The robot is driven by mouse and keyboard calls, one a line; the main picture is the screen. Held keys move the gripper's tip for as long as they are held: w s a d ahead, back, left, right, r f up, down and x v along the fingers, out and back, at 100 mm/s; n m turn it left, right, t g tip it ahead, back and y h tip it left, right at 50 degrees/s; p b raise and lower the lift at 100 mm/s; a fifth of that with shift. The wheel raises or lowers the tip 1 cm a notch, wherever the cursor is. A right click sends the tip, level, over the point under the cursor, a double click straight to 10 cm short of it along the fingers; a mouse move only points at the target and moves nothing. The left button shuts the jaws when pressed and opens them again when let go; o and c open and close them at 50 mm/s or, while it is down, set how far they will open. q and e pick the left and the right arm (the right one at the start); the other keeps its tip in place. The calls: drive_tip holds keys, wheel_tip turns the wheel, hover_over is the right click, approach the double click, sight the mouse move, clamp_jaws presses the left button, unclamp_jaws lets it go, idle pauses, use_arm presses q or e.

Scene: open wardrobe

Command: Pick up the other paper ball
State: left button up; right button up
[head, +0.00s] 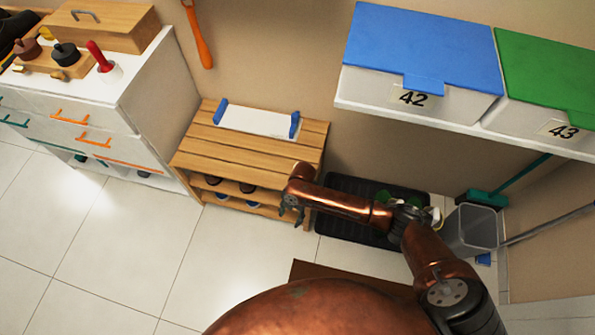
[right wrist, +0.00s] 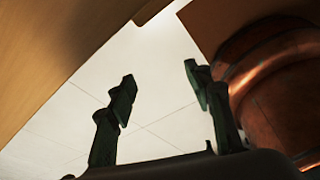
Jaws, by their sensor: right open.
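I cannot make out a paper ball in either view. My right gripper (head: 299,217) hangs at the front right corner of the wooden shoe bench (head: 250,160), partly hidden by its own wrist. In the right wrist view my right gripper (right wrist: 160,75) has its two dark green fingers apart, with only pale floor tiles between them. My left gripper is not in view.
Shoes sit on the bench shelves, and a white tray with blue handles (head: 258,121) lies on top. A dark mat (head: 345,232) lies right of the bench. A shelf with blue-lidded box 42 (head: 425,50) and green-lidded box 43 (head: 550,75) overhangs the right. Left floor is clear.

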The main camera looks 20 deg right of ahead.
drive_tip(key=w+d+r+n, duration=0.2)
drive_tip(key=w+r, duration=0.3)
drive_tip(key=w+d+r+n+h, duration=0.1)
drive_tip(key=w+d+r+n, duration=0.1)
drive_tip(key=w+r, duration=0.3)
drive_tip(key=w+d+r+n+h, duration=0.1)
drive_tip(key=w+d+r+n, duration=0.1)
drive_tip(key=w+d+r, duration=0.2)
drive_tip(key=shift+w+d+r+n, duration=0.1)
drive_tip(key=shift+w+r+n, duration=0.15)
drive_tip(key=shift+r, duration=0.45)
drive_tip(key=shift+w+r+n, duration=0.15)
drive_tip(key=shift+w+r, duration=0.15)
drive_tip(key=shift+r, duration=0.35)
drive_tip(key=shift+d+f, duration=0.1)
drive_tip(key=shift+f, duration=0.15)
drive_tip(key=shift+f+b, duration=0.3)
drive_tip(key=shift+f, duration=0.2)
drive_tip(key=f+b, duration=0.1)
drive_tip(key=f, duration=0.1)
drive_tip(key=s+f, duration=0.1)
drive_tip(key=f, duration=0.2)
drive_tip(key=shift+b, duration=0.4)
drive_tip(key=shift+s+f, duration=0.1)
drive_tip(key=shift+f, duration=0.25)
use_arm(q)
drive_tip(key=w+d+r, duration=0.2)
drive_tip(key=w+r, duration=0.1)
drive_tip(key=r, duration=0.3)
